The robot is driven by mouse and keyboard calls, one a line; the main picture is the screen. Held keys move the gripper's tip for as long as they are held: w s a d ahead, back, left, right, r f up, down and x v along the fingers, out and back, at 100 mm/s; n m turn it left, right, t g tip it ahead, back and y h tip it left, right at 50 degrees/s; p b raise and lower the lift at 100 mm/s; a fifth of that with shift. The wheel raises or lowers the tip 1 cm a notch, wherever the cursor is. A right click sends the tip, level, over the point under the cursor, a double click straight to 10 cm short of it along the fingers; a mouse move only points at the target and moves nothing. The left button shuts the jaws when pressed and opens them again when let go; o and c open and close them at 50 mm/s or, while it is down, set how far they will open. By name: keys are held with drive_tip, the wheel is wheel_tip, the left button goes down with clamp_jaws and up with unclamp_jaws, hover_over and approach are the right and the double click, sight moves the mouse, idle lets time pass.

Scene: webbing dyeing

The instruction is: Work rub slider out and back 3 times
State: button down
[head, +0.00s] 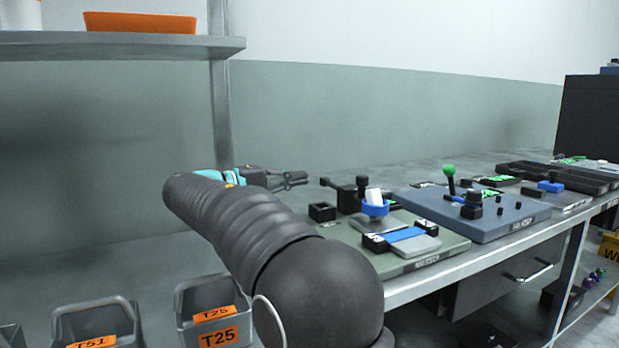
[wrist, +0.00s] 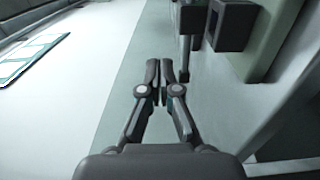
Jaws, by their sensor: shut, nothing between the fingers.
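A grey-green board (head: 440,242) near the front edge of the bench holds a blue strip (head: 406,234) stretched between black clamps. Behind the strip stands a white peg in a blue collar (head: 375,208), which may be the rub slider; I cannot tell for sure. My gripper (head: 300,178) is to the left of this piece, above the bench and apart from the board. It is shut and empty. In the wrist view my gripper (wrist: 160,80) shows its two fingers close together, with nothing between them. The slider is not recognisable in the wrist view.
A black square holder (head: 322,211) sits on the board's left corner. A blue-grey board (head: 515,218) with a green-knobbed lever (head: 449,172) stands to the right. Grey bins (head: 208,300) are at the lower left. A shelf (head: 120,47) is at the upper left.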

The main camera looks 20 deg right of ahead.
drive_tip(key=x, duration=0.8)
drive_tip(key=shift+s+d, duration=0.9)
drive_tip(key=shift+s, duration=0.3)
drive_tip(key=shift+s+d, duration=0.3)
drive_tip(key=shift+s, duration=0.3)
